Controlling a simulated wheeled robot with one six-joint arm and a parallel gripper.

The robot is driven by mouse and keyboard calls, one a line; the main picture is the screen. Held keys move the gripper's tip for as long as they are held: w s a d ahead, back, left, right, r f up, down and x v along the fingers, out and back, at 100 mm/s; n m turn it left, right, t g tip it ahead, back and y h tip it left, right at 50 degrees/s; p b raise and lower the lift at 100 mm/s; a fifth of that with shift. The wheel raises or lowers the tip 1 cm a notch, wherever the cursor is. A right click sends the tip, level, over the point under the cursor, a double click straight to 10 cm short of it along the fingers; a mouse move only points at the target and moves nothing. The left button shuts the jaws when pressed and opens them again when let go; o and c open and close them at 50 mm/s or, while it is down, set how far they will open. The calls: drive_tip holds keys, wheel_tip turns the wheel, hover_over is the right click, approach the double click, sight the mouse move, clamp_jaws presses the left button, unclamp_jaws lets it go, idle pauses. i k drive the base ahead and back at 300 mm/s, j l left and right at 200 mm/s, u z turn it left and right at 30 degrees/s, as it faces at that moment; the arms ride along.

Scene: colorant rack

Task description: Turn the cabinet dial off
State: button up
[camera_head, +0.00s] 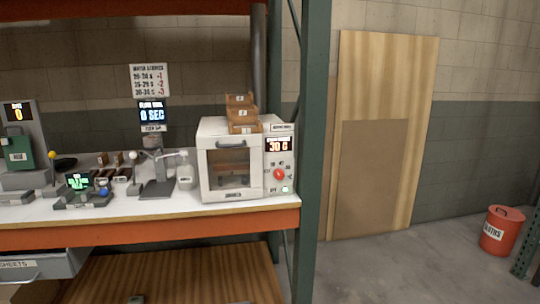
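The white cabinet (216,131) stands at the right end of the rack's shelf, with a windowed door on its front left. Its control panel is on the front right. The red round dial (279,174) sits on that panel, with small marks around it that are too small to read surely. The lit display (278,145) above the dial shows red digits that look like 30 C. A small greenish light (285,190) glows below the dial. My gripper is not in view.
Stacked brown boxes (241,114) sit on the cabinet. A flow-time stand (156,165) and a white jug (184,172) are left of it. A green rack post (314,150) rises just right. Floor is clear before the wooden panels (385,80); a red bin (500,232) stands far right.

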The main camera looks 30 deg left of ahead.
sight(278, 174)
drive_tip(key=u, duration=1.45)
